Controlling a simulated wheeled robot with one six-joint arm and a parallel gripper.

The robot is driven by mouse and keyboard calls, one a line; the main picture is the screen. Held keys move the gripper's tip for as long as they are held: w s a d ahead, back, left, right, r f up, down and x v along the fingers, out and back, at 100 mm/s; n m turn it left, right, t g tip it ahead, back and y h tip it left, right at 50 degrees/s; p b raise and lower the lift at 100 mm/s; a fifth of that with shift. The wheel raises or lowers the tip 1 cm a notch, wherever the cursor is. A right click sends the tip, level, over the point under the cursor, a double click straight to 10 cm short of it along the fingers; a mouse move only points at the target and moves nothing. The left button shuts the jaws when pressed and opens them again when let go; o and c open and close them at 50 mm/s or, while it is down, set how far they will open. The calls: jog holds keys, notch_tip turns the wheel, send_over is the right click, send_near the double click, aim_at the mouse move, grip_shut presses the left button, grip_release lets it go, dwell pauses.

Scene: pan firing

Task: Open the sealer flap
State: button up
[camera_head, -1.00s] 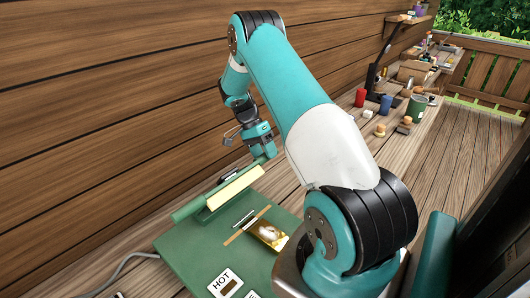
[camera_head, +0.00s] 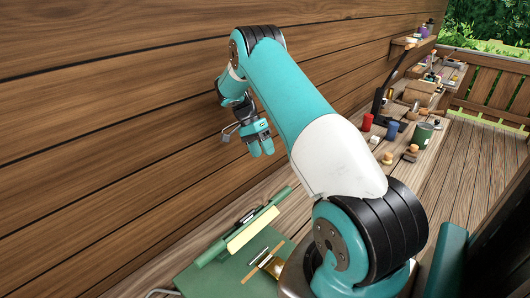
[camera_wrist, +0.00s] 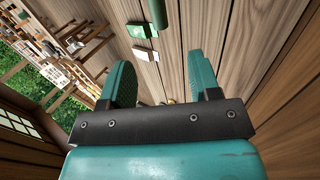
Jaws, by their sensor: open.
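The sealer has a green base (camera_head: 205,280) at the bottom of the head view. Its flap (camera_head: 270,205) is a long green bar with a cream strip (camera_head: 256,228) facing the camera; it appears tilted up from the base. A gold pouch (camera_head: 270,262) lies on the base, partly hidden by my arm. My gripper (camera_head: 261,149) is above and beyond the flap's far end, apart from it. In the wrist view my gripper (camera_wrist: 162,80) has its two teal fingers spread, with nothing visibly held. Green parts (camera_wrist: 158,14) at the top there may be the sealer.
A wooden wall (camera_head: 110,130) runs close along the left behind my gripper. A red cup (camera_head: 367,122), a blue cup (camera_head: 392,130) and a green can (camera_head: 422,133) stand farther along the bench. Bare planks lie between them and the sealer.

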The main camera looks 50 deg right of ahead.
jog(key=shift+p+v, duration=0.45)
jog(key=shift+v, duration=0.55)
jog(key=shift+w+a, duration=0.15)
jog(key=shift+a, duration=0.05)
jog(key=s+a+r+n+t+b, duration=0.1)
jog(key=a+r+n+t+b, duration=0.1)
jog(key=a+n+b, duration=0.65)
jog(key=a+r+n+t+b, duration=0.25)
jog(key=a+n, duration=0.25)
jog(key=a, duration=0.9)
jog(key=s+a+f+n+t+y+b, duration=0.1)
jog(key=s+a+f+n+y+b, duration=0.1)
jog(key=s+a+n+b, duration=0.5)
jog(key=s+a+n+y, duration=0.1)
jog(key=s+a+n, duration=0.4)
jog(key=s+a, duration=0.6)
jog(key=shift+s+a+t+y, duration=0.35)
jog(key=shift+s+y, duration=0.05)
jog(key=shift+s, duration=1.6)
